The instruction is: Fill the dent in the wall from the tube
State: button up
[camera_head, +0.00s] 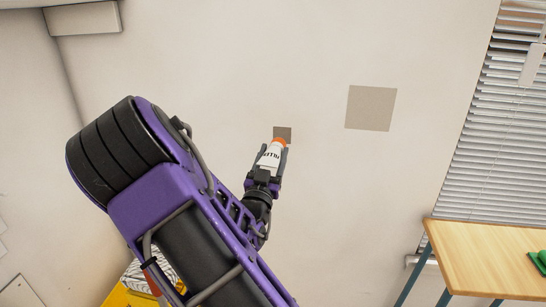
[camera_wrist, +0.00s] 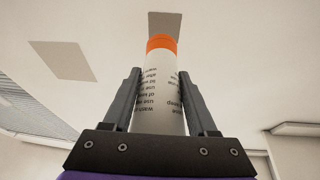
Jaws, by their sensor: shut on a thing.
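My gripper (camera_head: 268,170) is shut on a white tube (camera_head: 270,157) with an orange tip and printed text. In the wrist view the tube (camera_wrist: 160,95) stands between my two dark fingers, its orange end pointing away from me toward the wall. A small grey-brown square (camera_head: 283,134), which looks like the dent, is on the wall directly beyond the orange tip. It also shows in the wrist view (camera_wrist: 165,23), partly covered by the tip. I cannot tell whether the tip touches the wall.
A larger grey-beige square (camera_head: 370,108) is on the wall to the right. A wooden-topped table (camera_head: 490,258) with a green object (camera_head: 540,262) stands at the lower right, below window blinds (camera_head: 510,130). A yellow object (camera_head: 125,297) is at the lower left. The wall around the tube is clear.

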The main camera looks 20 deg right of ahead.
aim_at(277, 143)
jog(key=shift+w+d+r, duration=0.1)
jog(key=shift+w+d, duration=0.6)
jog(key=shift+w, duration=0.3)
jog(key=shift+w+d, duration=0.65)
jog(key=shift+w, duration=0.3)
jog(key=shift+a, duration=0.1)
jog(key=shift+w+d+b, duration=0.3)
jog(key=shift+w+b, duration=0.05)
jog(key=shift+b, duration=0.1)
dwell(0.9)
jog(key=o, duration=0.7)
grip_shut()
jog(key=shift+r, duration=0.25)
dwell(1.8)
